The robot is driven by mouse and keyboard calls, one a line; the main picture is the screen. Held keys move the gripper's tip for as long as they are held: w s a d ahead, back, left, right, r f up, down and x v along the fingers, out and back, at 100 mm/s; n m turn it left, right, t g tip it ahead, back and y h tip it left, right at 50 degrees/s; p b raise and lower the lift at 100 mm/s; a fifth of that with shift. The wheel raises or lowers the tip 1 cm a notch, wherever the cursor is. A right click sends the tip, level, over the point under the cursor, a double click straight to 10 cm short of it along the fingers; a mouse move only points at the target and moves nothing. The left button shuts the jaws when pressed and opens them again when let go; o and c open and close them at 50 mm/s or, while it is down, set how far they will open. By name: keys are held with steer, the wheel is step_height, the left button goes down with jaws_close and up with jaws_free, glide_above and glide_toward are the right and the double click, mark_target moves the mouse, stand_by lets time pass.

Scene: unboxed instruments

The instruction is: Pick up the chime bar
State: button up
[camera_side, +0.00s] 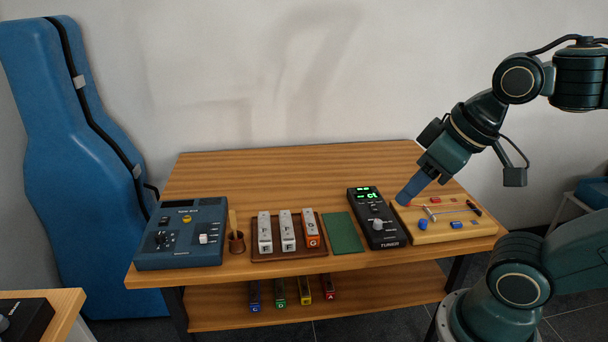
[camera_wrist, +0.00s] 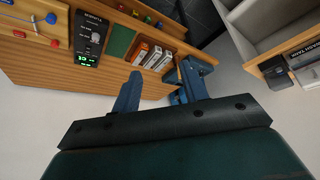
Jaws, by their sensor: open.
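Three chime bars stand side by side on a brown tray (camera_side: 286,254): two with pale tops, the left one (camera_side: 265,232) and the middle one (camera_side: 288,231), and an orange one (camera_side: 311,229) at the right. In the wrist view the orange bar (camera_wrist: 141,53) shows beyond my fingers, with the pale bars beside it. Several coloured bars, among them a green one (camera_side: 280,292), lie on the lower shelf. My gripper (camera_side: 411,192) is open and empty, above the wooden board at the table's right end, well away from the tray. Its fingers also show in the wrist view (camera_wrist: 160,76).
A black tuner (camera_side: 377,218) and green mat (camera_side: 342,233) lie between the tray and the wooden board (camera_side: 440,235). The table's back strip (camera_side: 300,175) is clear.

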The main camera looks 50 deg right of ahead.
steer(key=shift+w, duration=0.1)
steer(key=m+g, duration=0.6)
steer(key=m, duration=0.3)
glide_above(264, 224)
step_height(264, 224, down, 17)
steer(key=shift+r, duration=0.2)
steer(key=shift+f, duration=0.1)
steer(key=shift+f, duration=4.2)
